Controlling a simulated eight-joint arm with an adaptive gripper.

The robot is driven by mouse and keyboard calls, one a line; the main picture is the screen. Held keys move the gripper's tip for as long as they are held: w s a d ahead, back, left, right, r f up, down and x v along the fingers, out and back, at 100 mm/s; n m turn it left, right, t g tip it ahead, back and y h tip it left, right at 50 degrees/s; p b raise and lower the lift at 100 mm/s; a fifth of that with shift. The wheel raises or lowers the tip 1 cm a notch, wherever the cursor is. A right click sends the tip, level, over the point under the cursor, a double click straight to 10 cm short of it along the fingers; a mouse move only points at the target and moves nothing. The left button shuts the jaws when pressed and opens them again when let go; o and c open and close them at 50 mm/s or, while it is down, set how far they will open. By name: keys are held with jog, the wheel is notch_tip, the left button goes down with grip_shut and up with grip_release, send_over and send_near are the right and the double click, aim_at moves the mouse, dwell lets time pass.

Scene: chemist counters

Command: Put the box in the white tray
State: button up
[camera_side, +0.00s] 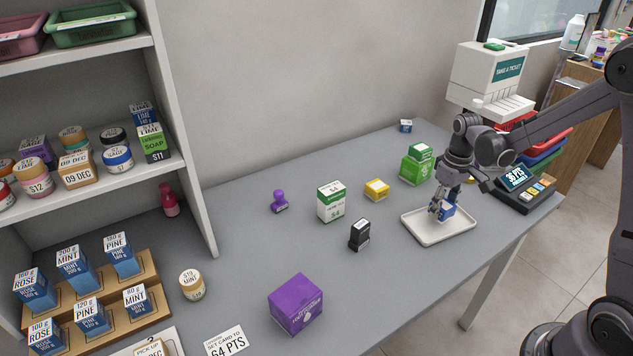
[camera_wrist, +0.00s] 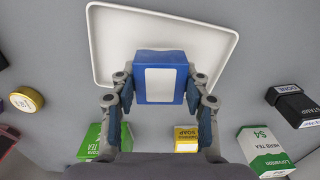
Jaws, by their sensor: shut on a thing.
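A small blue box with a white label (camera_wrist: 160,80) is between the two fingers of my gripper (camera_wrist: 160,92) in the wrist view. In the side view my gripper (camera_side: 441,209) points down over the white tray (camera_side: 428,236), shut on the blue box (camera_side: 449,211). The box is over the tray's inside, near its middle. Whether its underside touches the tray floor cannot be told. The tray's rim also shows in the wrist view (camera_wrist: 92,45), beyond the box. The fingers hide part of the box in the side view.
Left of the tray stand a black stamp (camera_side: 360,235), a yellow box (camera_side: 377,189) and a white-and-green box (camera_side: 331,201). Green boxes (camera_side: 416,170) stand behind it. A purple box (camera_side: 296,303) stands toward the front. Counter between is clear.

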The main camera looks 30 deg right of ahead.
jog(key=shift+f, duration=1.25)
jog(key=shift+f, duration=0.1)
jog(key=o, duration=1.2)
jog(key=shift+c, duration=0.2)
